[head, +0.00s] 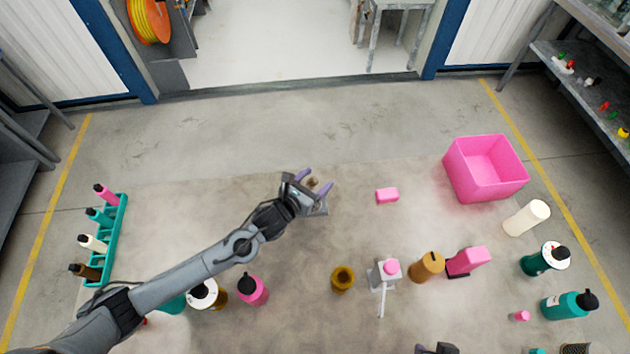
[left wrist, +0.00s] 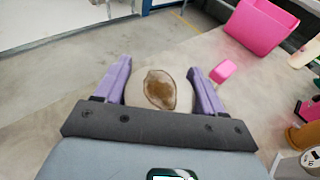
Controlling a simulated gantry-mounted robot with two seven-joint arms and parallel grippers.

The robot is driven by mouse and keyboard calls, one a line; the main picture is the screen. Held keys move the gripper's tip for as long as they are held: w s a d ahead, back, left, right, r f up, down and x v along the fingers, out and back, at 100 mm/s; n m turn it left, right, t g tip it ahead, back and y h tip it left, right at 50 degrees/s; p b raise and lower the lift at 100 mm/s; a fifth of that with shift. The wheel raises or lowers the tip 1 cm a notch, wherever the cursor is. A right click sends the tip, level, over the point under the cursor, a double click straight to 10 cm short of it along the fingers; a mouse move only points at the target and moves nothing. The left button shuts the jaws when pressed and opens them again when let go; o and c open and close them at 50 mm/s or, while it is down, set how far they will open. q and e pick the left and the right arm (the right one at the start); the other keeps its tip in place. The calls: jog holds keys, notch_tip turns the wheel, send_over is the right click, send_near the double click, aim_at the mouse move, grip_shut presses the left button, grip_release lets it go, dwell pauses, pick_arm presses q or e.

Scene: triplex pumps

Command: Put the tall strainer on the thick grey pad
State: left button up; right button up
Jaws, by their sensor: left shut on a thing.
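My left gripper (head: 320,186) is over the middle of the floor area, its purple fingers on either side of a small brown-topped thing (head: 313,182). In the left wrist view this thing (left wrist: 159,90) shows as a rounded beige shape with a brown patch between the fingers (left wrist: 160,88). The gripper is shut on it; I cannot tell whether it is the tall strainer. A dark mesh-like thing (head: 577,349) is cut off at the bottom right edge. I cannot make out a thick grey pad for certain. A dark piece at the bottom edge may be my right gripper (head: 437,349); its fingers do not show.
A pink bin (head: 486,170) stands right, a small pink block (head: 387,195) nearer my gripper. A teal rack (head: 107,240) is left. The far floor is clear.

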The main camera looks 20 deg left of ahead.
pick_arm(q)
jog(key=shift+f, duration=0.1)
jog(key=o, duration=1.4)
jog(key=v, duration=1.2)
jog(key=shift+p, duration=0.35)
